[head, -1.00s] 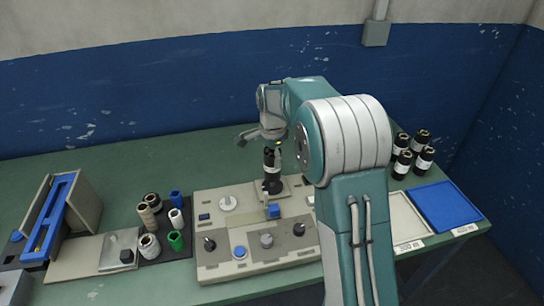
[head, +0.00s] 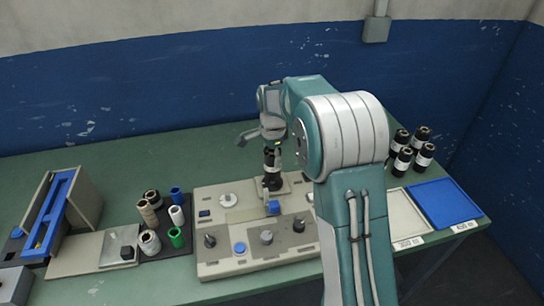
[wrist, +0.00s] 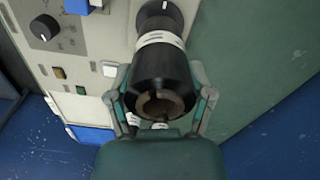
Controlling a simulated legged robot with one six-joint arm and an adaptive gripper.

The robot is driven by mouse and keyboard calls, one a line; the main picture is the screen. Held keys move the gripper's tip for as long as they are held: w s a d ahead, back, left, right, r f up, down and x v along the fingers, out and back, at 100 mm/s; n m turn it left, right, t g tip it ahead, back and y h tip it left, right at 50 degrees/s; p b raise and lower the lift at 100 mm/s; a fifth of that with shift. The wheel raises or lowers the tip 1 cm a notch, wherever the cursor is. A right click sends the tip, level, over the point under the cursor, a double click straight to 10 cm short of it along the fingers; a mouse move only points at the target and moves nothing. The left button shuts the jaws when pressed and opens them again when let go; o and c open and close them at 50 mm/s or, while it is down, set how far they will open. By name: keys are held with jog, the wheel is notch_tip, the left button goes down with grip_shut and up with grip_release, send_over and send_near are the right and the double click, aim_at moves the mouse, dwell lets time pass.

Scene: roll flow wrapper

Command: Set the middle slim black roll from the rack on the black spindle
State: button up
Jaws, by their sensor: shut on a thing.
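A slim black roll with white bands (wrist: 163,70) is between the fingers of my gripper (wrist: 160,100) in the wrist view. My gripper is shut on it near its close, hollow end. In the head view the roll (head: 272,165) is upright below my gripper (head: 272,142), over the back middle of the beige machine (head: 212,255). A dark round part (wrist: 160,14) shows at the roll's far end in the wrist view. The black spindle is not clearly distinguishable there, and I cannot tell whether the roll is seated on it.
Several black rolls with white labels (head: 402,160) stand at the right, behind a white tray (head: 404,220) and a blue tray (head: 445,205). A dark mat (head: 165,250) with small coloured rolls is left of the machine. Knobs and a pale disc (head: 228,200) stick up from the machine.

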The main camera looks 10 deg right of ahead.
jog(key=shift+f, duration=1.15)
dwell(0.4)
jog(key=o, duration=1.3)
jog(key=shift+c, duration=0.2)
jog(key=shift+r, duration=4.05)
